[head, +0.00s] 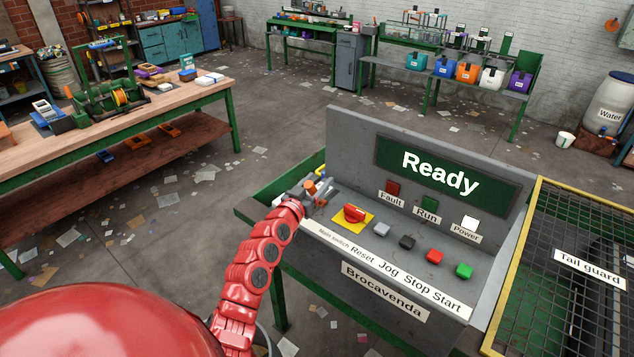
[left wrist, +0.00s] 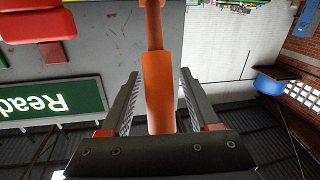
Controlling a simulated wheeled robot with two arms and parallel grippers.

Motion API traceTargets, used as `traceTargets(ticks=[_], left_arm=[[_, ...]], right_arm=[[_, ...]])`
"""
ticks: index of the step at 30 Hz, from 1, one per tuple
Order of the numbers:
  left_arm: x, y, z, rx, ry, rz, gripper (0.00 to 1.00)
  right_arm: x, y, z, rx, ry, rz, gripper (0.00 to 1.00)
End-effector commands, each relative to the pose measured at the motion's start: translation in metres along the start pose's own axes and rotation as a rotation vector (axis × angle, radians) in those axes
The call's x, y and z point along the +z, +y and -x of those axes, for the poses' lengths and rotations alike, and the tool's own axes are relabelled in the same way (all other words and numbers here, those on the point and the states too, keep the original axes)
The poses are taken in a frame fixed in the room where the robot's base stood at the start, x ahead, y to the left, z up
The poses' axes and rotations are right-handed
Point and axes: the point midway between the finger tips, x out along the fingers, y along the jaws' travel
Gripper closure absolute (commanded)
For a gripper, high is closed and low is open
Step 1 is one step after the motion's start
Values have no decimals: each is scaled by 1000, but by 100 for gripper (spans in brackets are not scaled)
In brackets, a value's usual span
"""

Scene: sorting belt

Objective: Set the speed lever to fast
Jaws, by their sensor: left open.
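The speed lever appears to be the orange handle (left wrist: 161,110) in the left wrist view, with a thinner orange stem above it in the picture. My left gripper (left wrist: 158,76) is open, with one finger on each side of the handle. Small gaps show on both sides, so the fingers look apart from it. In the head view my left gripper (head: 318,193) is at the left end of the grey control console (head: 345,130), where a small orange part (head: 311,187) shows. The gripper hides the lever's base, and I cannot read a speed mark. My right gripper is not in view.
Right of my gripper are the red main switch (head: 354,213) on a yellow plate and several push buttons, including the grey Reset (head: 381,229). The screen (head: 445,175) reads "Ready". The tail guard mesh (head: 560,300) is at the right.

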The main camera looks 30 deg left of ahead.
Motion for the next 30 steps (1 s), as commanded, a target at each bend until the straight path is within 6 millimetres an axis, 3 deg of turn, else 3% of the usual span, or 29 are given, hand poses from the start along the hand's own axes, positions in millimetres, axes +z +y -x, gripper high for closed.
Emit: traceTargets(ticks=[2, 12, 30], left_arm=[[0, 0, 0, 0, 0, 0, 40], [0, 0, 0, -1, 0, 0, 100], [0, 0, 0, -1, 0, -1, 100]], right_arm=[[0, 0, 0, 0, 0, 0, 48], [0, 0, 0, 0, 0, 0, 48], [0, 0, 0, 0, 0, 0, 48]])
